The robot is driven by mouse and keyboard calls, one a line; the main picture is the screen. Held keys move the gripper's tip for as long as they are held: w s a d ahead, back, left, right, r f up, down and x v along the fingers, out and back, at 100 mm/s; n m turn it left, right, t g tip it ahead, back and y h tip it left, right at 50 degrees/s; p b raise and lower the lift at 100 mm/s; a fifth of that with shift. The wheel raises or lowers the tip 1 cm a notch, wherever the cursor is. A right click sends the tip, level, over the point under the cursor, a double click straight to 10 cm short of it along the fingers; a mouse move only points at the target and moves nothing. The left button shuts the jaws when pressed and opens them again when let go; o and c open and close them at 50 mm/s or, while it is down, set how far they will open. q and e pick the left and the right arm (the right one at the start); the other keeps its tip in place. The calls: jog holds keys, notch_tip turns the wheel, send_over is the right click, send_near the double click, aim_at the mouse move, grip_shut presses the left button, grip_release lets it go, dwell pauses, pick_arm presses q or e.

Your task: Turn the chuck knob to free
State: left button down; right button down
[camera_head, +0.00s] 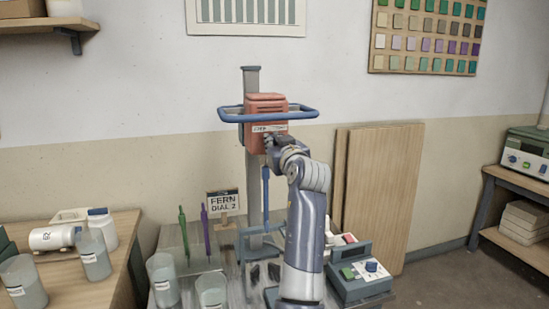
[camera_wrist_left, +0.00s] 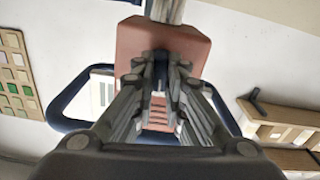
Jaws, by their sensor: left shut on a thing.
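The mixer's red head (camera_head: 266,105) is mounted on a grey upright column with a blue guard bar (camera_head: 232,113) around it. It also shows in the left wrist view (camera_wrist_left: 190,48). My left gripper (camera_head: 274,142) is at the lower front of the red head. In the left wrist view my left gripper (camera_wrist_left: 160,82) is shut on a small dark piece, which appears to be the chuck knob (camera_wrist_left: 160,70). The fingers hide most of the knob, so its turn position cannot be read. A pale label (camera_head: 268,128) above the gripper is too small to read. My right gripper is not in view.
A blue paddle (camera_head: 266,190) is below the head. Green (camera_head: 183,230) and purple (camera_head: 204,228) paddles stand left by the "FERN DIAL 2" sign (camera_head: 223,202). A control box (camera_head: 360,285) with a dial is at right. Buckets (camera_head: 163,280) stand lower left. Boards (camera_head: 385,190) lean behind.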

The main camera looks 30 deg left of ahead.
pick_arm(q)
jog(key=shift+s+f+n+b, duration=0.1)
jog(key=shift+n+b, duration=2.15)
jog(key=shift+n, duration=1.55)
jog(key=c, duration=1.6)
grip_release()
jog(key=shift+c, duration=0.2)
